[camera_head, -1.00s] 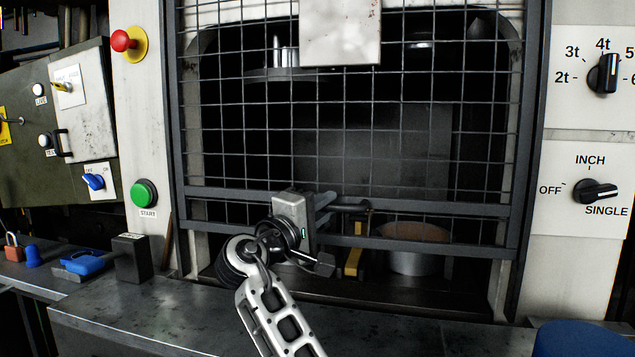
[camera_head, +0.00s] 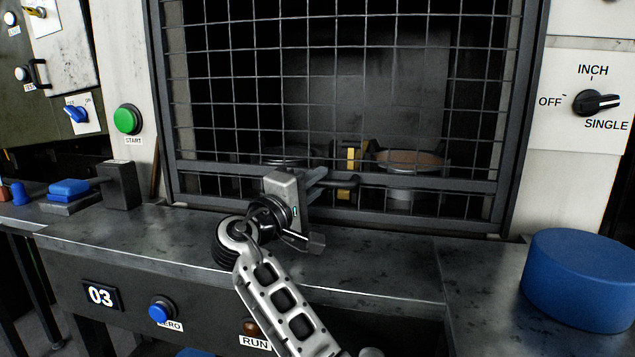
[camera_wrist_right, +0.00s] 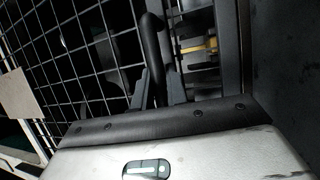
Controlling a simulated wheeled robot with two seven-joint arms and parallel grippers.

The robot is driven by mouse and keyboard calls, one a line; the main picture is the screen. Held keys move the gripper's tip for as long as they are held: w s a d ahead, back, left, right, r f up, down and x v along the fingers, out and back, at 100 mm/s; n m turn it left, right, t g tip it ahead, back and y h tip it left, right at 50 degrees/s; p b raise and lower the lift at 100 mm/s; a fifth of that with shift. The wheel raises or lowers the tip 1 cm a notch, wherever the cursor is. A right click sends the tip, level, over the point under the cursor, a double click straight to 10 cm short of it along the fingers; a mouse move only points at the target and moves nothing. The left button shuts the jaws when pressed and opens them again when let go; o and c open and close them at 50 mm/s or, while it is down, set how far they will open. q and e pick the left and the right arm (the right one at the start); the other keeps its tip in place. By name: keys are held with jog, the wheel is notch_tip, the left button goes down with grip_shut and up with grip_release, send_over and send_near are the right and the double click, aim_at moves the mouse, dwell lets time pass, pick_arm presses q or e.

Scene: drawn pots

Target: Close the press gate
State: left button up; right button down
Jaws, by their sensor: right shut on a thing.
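The press gate is a dark wire-mesh panel (camera_head: 335,85) in a grey frame, across the press opening. Its lower rail sits low, close to the bench top; whether a small gap remains under it, I cannot tell. A dark handle (camera_head: 348,179) juts from the lower rail. My right gripper (camera_head: 322,180) is at the handle, shut on it. In the right wrist view the dark handle bar (camera_wrist_right: 151,45) runs between my two fingers (camera_wrist_right: 156,92), beside the mesh (camera_wrist_right: 75,50). My left gripper is not in view.
Behind the mesh stand a round metal pot (camera_head: 408,192) with brown contents and a yellow bar (camera_head: 348,158). The grey bench top (camera_head: 150,240) is mostly clear. A blue round cushion (camera_head: 582,275) is at right. A green START button (camera_head: 127,119) is at left.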

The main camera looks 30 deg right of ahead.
jog(key=c, duration=1.4)
grip_release()
jog(key=shift+f, duration=0.45)
jog(key=shift+r, duration=0.1)
jog(key=shift+a, duration=0.1)
jog(key=v, duration=1.6)
jog(key=shift+r, duration=0.1)
